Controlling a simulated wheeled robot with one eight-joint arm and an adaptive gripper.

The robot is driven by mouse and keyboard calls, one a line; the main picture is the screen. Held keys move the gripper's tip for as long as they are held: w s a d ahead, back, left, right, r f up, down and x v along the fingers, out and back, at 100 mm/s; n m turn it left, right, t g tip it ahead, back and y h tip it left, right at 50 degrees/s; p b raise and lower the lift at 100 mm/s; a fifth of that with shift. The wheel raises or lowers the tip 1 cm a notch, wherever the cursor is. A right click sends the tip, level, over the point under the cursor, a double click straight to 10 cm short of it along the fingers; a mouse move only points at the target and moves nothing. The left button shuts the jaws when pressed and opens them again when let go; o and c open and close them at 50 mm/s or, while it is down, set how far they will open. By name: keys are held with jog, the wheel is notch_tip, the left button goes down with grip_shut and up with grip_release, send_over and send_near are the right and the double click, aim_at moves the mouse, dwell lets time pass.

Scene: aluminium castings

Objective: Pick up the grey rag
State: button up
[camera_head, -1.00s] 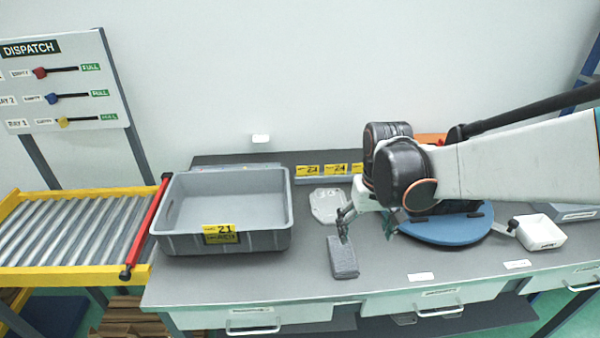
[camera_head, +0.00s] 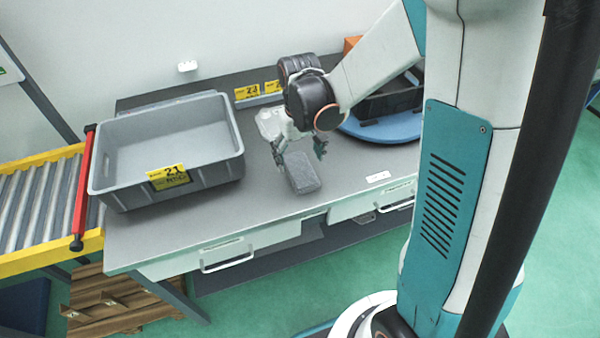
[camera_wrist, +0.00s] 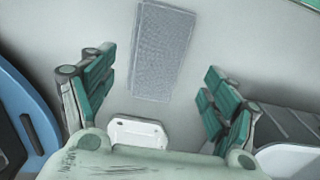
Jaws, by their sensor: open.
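The grey rag (camera_head: 301,172) is a flat, folded rectangle lying on the grey bench top near its front edge. In the wrist view the rag (camera_wrist: 164,52) lies beyond the fingertips, between the lines of the two fingers. My gripper (camera_head: 300,150) is open and empty, just behind and above the rag in the head view. Its green-padded fingers are spread wide in the wrist view (camera_wrist: 158,85). The rag appears apart from both fingers; the exact height of the gripper above it is hard to tell.
A grey crate (camera_head: 205,176) with a yellow label 21 stands left of the rag. A blue round plate (camera_head: 385,131) with a dark bin is to the right. A light casting (camera_wrist: 138,133) lies near the gripper. A roller conveyor (camera_head: 40,200) adjoins the bench's left end.

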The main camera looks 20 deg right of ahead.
aim_at(300, 169)
notch_tip(300, 169, down, 5)
jog(key=shift+d+b, duration=0.15)
jog(key=shift+b, duration=1.05)
jog(key=c, duration=1.1)
